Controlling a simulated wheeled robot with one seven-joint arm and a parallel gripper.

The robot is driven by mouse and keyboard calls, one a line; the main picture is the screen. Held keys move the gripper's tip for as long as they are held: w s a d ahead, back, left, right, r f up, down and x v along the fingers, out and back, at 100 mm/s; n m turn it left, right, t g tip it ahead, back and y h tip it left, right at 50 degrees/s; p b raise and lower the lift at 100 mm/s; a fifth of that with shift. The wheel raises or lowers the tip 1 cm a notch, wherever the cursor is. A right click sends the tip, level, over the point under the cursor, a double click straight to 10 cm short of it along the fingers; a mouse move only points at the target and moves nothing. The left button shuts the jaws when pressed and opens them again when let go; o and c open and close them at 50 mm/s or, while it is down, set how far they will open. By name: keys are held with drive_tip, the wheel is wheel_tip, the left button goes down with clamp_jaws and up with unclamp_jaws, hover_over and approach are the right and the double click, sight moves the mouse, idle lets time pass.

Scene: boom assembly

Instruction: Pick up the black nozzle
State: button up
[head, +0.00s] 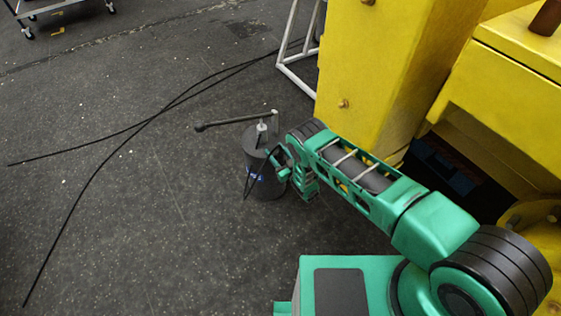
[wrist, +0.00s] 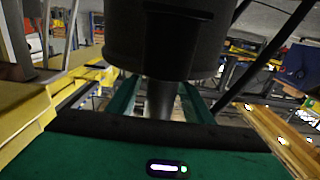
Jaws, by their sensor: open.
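A dark canister (head: 263,165) with a lever arm on top stands upright on the floor in the head view, with a thin black hose looping at its side. My gripper (head: 284,172) is at the canister's right side. In the wrist view, my gripper (wrist: 160,88) is open, with a green finger on each side. A dark narrow piece (wrist: 160,100), which looks like the black nozzle, shows between the fingers below a wide dark cylinder (wrist: 165,40). Its lower end is hidden behind the gripper body. I cannot tell whether the fingers touch it. In the head view the nozzle is not clearly visible.
A large yellow machine (head: 375,70) stands close to the right of the canister. A white frame (head: 297,75) stands behind it. Black cables (head: 125,135) lie on the floor to the left, which is otherwise mostly clear. A cart (head: 65,10) is at the far left.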

clamp_jaws()
drive_tip(key=shift+r, duration=0.1)
